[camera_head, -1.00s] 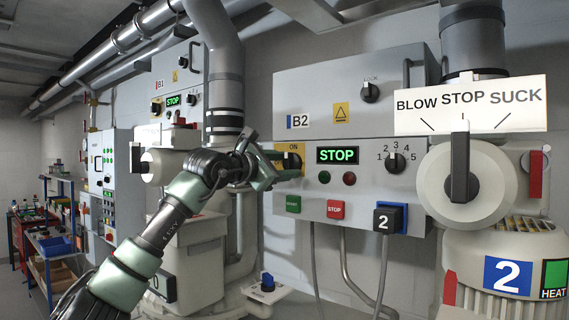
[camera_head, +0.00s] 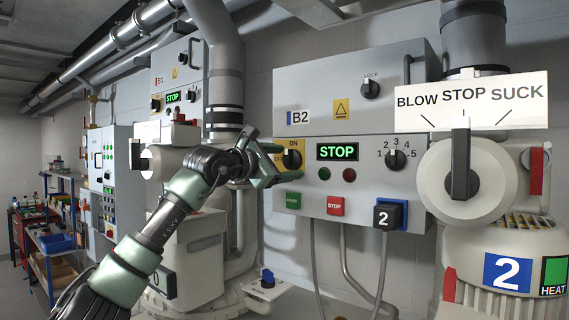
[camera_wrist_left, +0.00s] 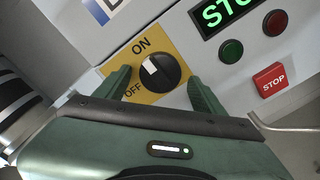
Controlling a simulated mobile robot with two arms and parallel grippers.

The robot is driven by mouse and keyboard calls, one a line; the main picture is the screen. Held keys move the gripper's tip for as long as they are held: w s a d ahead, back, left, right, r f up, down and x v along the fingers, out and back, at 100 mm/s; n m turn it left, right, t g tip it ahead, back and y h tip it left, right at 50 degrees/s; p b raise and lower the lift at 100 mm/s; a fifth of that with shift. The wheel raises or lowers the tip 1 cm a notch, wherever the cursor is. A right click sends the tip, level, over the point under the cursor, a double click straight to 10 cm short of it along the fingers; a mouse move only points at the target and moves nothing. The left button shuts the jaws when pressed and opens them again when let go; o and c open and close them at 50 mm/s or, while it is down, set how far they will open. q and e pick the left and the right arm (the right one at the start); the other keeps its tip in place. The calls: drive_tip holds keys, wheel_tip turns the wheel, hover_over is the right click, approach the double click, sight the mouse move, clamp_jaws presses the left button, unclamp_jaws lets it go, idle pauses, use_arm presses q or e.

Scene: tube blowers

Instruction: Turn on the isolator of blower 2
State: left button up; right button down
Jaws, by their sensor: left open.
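The isolator of blower 2 is a black rotary knob (camera_head: 291,158) on a yellow ON/OFF plate at the left of the B2 panel (camera_head: 370,180). In the left wrist view the knob (camera_wrist_left: 161,74) shows a white mark on its left side, near the ON and OFF words. My left gripper (camera_head: 266,165) is open at the yellow plate. In the wrist view its green fingers (camera_wrist_left: 160,88) stand on either side of the knob, with gaps visible. Contact with the plate cannot be told. The B2 display (camera_head: 338,153) reads STOP in green. My right gripper is not in view.
A large BLOW/STOP/SUCK lever (camera_head: 461,165) points at STOP. A pipe (camera_head: 224,95) rises behind my left arm.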

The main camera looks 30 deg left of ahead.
use_arm(q)
drive_tip(key=shift+s+f, duration=0.1)
drive_tip(key=shift+s, duration=0.2)
drive_tip(key=s+b, duration=0.4)
drive_tip(key=s, duration=0.3)
drive_tip(key=shift+a, duration=0.3)
